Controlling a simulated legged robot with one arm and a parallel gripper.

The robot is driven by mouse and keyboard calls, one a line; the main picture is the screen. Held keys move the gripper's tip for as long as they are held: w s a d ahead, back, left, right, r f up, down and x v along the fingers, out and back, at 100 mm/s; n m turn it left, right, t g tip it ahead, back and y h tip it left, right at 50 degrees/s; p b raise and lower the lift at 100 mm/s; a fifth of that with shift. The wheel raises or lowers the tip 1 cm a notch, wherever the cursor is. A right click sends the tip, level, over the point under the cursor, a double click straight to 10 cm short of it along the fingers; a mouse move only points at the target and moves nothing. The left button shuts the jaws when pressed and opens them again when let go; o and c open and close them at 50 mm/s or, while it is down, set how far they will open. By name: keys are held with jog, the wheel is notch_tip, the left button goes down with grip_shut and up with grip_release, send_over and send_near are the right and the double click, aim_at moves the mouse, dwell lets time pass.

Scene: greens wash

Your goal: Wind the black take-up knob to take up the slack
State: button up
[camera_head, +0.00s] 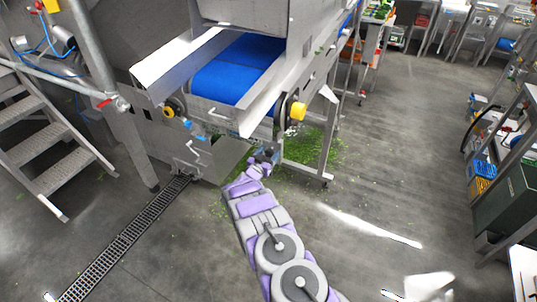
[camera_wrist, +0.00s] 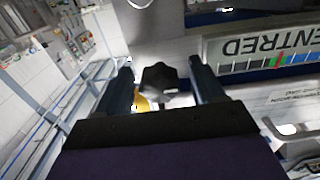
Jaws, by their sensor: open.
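The black take-up knob (camera_wrist: 159,78) is a dark, lobed knob in the wrist view, between my two fingers as seen from the wrist. My gripper (camera_wrist: 162,82) is open, with a finger on either side of the knob and visible gaps. I cannot tell how deep the knob sits between the fingers. In the head view, my gripper (camera_head: 264,157) is small beside the conveyor's lower front end, and I cannot make out the knob there. The blue belt (camera_head: 235,70) runs up the conveyor above it.
A plate marked "CENTRED" with a coloured scale (camera_wrist: 265,62) is right of the knob. Yellow-capped rollers (camera_head: 298,111) flank the belt's end. Metal steps (camera_head: 50,140) stand at left, a floor drain (camera_head: 125,240) runs before them. Green scraps litter the floor under the conveyor. Open floor lies right.

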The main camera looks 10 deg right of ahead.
jog(key=c, duration=1.1)
jog(key=shift+o, duration=0.2)
jog(key=shift+r+m, duration=0.1)
jog(key=shift+m, duration=0.3)
